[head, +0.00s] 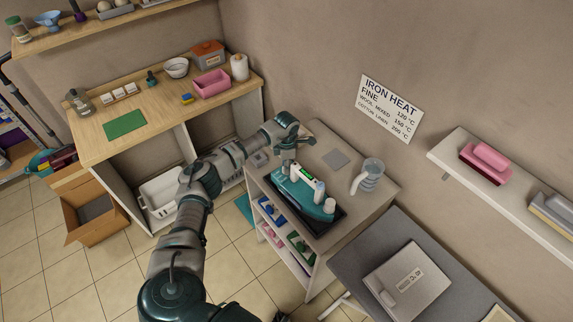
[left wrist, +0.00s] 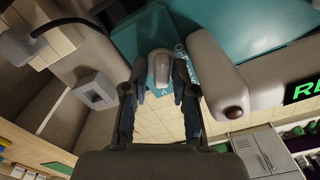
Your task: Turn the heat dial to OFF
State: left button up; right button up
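A teal and grey iron station (head: 299,190) sits on a dark tray on top of a small shelf unit. My left arm reaches across to its far left end, and my left gripper (head: 288,164) is over that end. In the left wrist view, a grey rounded knob (left wrist: 160,68), apparently the heat dial, stands on the teal body (left wrist: 225,28). The fingers of my left gripper (left wrist: 160,88) are apart, one on each side of the knob. I cannot tell whether they touch it. My right gripper is not in view.
A lit display (left wrist: 303,91) with green letters and a grey part with a red light (left wrist: 233,112) are beside the knob. A grey jug (head: 369,174) stands right of the station. A sign reading IRON HEAT (head: 391,107) is on the wall.

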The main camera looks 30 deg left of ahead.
pick_arm(q)
jog(key=shift+c, duration=0.5)
grip_shut()
jog(key=shift+n, duration=0.4)
jog(key=n, duration=0.4)
jog(key=shift+r+n, duration=0.1)
jog(key=shift+n, duration=0.3)
jog(key=n+p, duration=0.1)
jog(key=n, duration=0.5)
jog(key=shift+p, duration=0.35)
jog(key=n+p, duration=0.2)
jog(key=n, duration=0.4)
jog(key=shift+n, duration=0.4)
jog(key=n+p, duration=0.2)
jog(key=n, duration=0.3)
jog(key=shift+n, duration=0.4)
